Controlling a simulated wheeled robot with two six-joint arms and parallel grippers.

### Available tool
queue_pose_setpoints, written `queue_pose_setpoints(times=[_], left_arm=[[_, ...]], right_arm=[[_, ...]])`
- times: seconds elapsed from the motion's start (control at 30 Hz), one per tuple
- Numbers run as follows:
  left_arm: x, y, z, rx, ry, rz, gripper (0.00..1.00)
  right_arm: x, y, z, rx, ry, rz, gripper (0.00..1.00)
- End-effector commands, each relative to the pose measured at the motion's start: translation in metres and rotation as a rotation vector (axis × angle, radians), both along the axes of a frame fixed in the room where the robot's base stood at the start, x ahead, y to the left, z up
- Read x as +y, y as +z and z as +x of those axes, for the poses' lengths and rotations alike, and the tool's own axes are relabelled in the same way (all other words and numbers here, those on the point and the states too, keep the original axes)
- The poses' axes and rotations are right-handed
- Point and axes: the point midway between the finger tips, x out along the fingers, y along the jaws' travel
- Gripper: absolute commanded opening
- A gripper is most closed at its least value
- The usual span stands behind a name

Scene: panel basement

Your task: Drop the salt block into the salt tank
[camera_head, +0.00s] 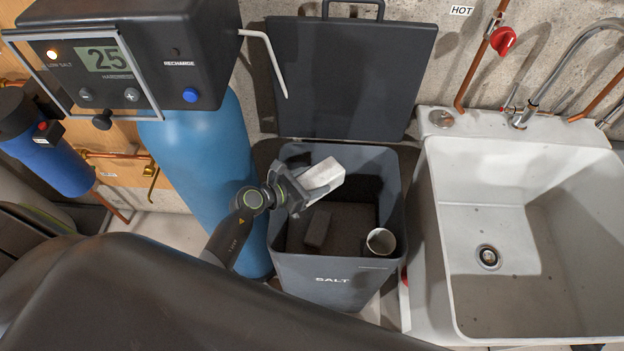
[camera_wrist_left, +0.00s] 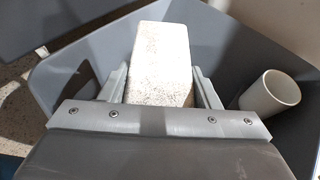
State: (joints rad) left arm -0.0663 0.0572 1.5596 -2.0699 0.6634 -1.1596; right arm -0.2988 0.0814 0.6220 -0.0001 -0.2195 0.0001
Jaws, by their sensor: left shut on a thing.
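The white salt block (camera_head: 322,174) is held between the fingers of my left gripper (camera_head: 306,187), over the open mouth of the salt tank. In the left wrist view the block (camera_wrist_left: 162,62) sits between both finger plates of my gripper (camera_wrist_left: 160,88). The grey salt tank (camera_head: 330,268), marked SALT, stands between the blue cylinder and the sink. Its hinged lid (camera_head: 345,75) stands open against the wall. Inside are a dark floor, a block-shaped dark patch that may be a shadow, and a white tube (camera_head: 381,241) at the right. My right gripper is not in view.
A blue softener cylinder (camera_head: 215,160) with a control head (camera_head: 130,60) reading 25 stands left of the tank. A bent pale pipe (camera_head: 268,55) reaches toward the lid. A white sink (camera_head: 515,240) stands close on the right.

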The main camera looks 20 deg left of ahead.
Motion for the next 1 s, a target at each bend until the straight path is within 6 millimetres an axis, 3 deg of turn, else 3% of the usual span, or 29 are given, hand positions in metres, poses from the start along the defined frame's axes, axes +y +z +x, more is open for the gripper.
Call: queue_pose_setpoints(times=[0.03, 0.23, 0.73, 1.0], left_arm=[[-0.001, 0.004, 0.002, -0.007, 0.001, -0.003, 0.58], [0.000, 0.002, 0.001, -0.004, 0.001, -0.001, 0.82], [0.004, 0.001, -0.006, 0.003, 0.000, 0.002, 0.82], [0.028, 0.019, -0.042, 0.000, 0.000, 0.003, 0.82]], right_arm=[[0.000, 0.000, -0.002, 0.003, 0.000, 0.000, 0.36], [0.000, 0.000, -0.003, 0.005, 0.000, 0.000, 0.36], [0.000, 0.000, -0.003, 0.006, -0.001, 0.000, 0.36], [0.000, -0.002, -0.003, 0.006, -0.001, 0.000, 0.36]])
